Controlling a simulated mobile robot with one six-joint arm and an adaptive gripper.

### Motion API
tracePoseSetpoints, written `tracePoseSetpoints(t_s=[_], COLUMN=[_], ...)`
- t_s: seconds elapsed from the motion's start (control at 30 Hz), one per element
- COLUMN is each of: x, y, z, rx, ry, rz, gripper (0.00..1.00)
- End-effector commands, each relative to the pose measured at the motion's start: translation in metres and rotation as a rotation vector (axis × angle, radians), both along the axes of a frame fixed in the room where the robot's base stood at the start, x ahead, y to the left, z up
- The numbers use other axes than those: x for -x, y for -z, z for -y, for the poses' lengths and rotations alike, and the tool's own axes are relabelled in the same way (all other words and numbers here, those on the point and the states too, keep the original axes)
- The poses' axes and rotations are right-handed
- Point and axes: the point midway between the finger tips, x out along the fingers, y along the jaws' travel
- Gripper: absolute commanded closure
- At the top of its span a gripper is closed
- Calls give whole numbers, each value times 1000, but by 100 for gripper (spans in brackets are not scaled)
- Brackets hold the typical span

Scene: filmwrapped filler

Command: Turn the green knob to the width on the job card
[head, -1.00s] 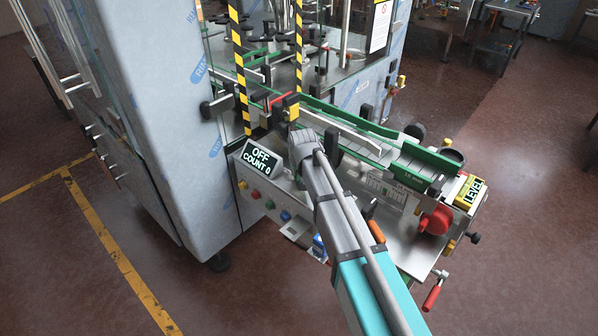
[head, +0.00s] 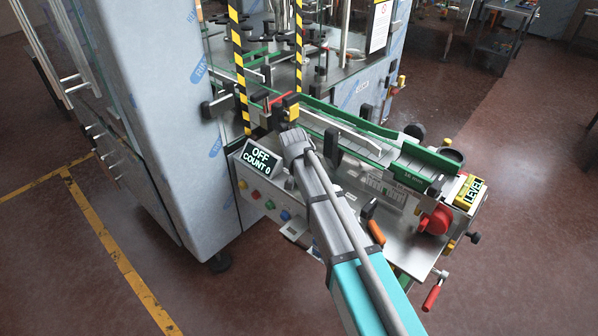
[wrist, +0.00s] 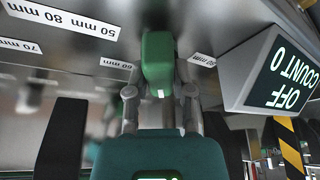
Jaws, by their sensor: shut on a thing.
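The green knob (wrist: 158,62) is in the upper middle of the wrist view, on a grey panel, with a small white mark at its lower end. My gripper (wrist: 159,95) has one finger on each side of the knob and is shut on it. Small width labels stand around the knob, upside down: a 60 mm label (wrist: 116,63) to its left, a 70 mm label (wrist: 20,45) farther left, and one at its right (wrist: 203,60). In the head view my arm hides the knob and fingertips. I cannot make out a job card's text.
A display (head: 262,158) reading OFF, COUNT 0 is beside my gripper; it also shows in the wrist view (wrist: 285,75). Conveyor rails (head: 365,135) run behind my arm. A red knob (head: 436,221) and a yellow LEVEL box (head: 468,192) are at the right end.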

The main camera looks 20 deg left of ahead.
Motion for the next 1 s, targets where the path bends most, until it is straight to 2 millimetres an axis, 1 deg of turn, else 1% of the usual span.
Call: tracePoseSetpoints(t_s=[0.03, 0.07, 0.2, 0.23, 0.77, 1.0], x=[1, 1, 1, 1, 1, 1], y=[0, 0, 0, 0, 0, 0], z=[0, 0, 0, 0, 0, 0], rx=[1, 1, 1, 1, 0, -1], ry=[0, 0, -1, -1, -3, -39], rz=[-4, -4, -3, -2, -1, -1], gripper=[100, 63, 37, 34, 34, 34])
